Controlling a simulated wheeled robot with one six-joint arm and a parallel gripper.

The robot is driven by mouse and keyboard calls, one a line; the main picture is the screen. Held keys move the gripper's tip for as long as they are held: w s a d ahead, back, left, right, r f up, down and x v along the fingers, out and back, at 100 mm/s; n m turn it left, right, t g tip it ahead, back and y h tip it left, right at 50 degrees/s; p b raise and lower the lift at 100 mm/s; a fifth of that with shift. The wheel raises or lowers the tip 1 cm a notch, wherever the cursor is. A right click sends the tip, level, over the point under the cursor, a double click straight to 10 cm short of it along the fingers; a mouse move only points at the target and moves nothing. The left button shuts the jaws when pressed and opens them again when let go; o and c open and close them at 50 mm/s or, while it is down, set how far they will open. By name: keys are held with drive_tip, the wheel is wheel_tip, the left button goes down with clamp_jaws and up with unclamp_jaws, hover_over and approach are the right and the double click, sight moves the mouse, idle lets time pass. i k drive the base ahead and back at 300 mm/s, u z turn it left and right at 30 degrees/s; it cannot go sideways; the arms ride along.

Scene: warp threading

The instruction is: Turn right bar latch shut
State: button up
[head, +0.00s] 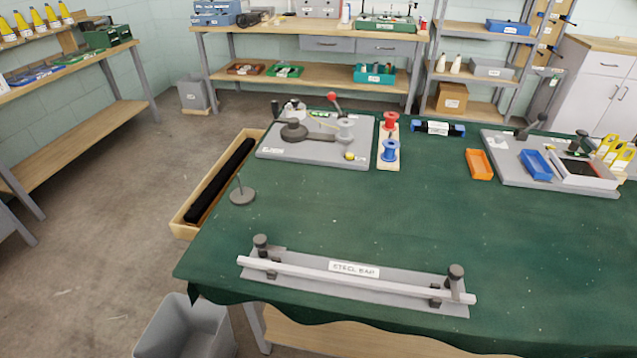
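A grey plate (395,301) labelled "STEEL BAR" lies near the front edge of the green-covered table. A long pale bar (350,282) rests along it in dark holders, its ends reaching past the plate. The right bar latch (456,272) has a round dark knob on a post at the plate's right end. A grey tab below this knob appears to reach forward toward the bar; I cannot tell whether it is shut. The left bar latch (261,242) has a similar dark knob at the other end. My gripper is not in view.
A dark round base with a thin upright rod (242,196) stands at the table's left. A grey board with a lever and spool (315,152) lies behind. An orange tray (479,164) sits at right. A grey bin (185,330) stands below. The table's middle is clear.

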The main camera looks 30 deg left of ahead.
sight(260, 241)
drive_tip(key=u, duration=0.5)
drive_tip(key=k, duration=0.15)
drive_tip(key=z, duration=0.2)
drive_tip(key=i, duration=0.35)
drive_tip(key=u, duration=1.45)
